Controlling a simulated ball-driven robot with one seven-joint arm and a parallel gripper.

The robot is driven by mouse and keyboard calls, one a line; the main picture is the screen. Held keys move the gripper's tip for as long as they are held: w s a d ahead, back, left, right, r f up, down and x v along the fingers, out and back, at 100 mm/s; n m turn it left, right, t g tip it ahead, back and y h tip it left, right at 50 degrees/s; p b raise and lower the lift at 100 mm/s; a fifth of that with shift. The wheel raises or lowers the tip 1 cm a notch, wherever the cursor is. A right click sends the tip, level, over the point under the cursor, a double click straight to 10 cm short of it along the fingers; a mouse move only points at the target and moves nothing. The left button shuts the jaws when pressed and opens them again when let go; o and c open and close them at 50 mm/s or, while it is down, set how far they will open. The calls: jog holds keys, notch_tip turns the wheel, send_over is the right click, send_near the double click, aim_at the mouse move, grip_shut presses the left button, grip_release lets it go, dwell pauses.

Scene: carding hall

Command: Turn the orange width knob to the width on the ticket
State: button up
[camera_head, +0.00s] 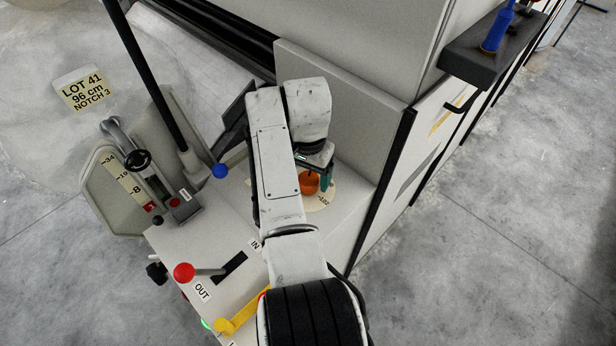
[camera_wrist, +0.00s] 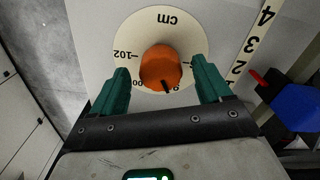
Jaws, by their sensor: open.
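The ticket (camera_head: 84,88), upper left in the head view, reads LOT 41, 96 cm, NOTCH 3. The orange width knob (camera_head: 309,184) sits on a cream round dial (camera_head: 327,192) on the machine top. In the wrist view the knob (camera_wrist: 160,68) stands between the two green fingers of my open gripper (camera_wrist: 162,70). Whether the fingers touch it is unclear. The knob's black mark points toward the bottom of the dial, near a partly hidden number starting with 9. The dial (camera_wrist: 165,18) also shows "cm" and 102; other numbers are partly covered.
A red-ball lever (camera_head: 184,272) stands by the OUT and IN labels. A yellow handle (camera_head: 240,312) is in front. A blue knob (camera_head: 220,171) is left of my arm. In the wrist view a scale strip (camera_wrist: 248,45) and a blue knob (camera_wrist: 300,105) lie right of the dial.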

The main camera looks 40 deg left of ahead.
jog(key=shift+f, duration=1.1)
jog(key=shift+c, duration=0.4)
jog(key=c, duration=0.9)
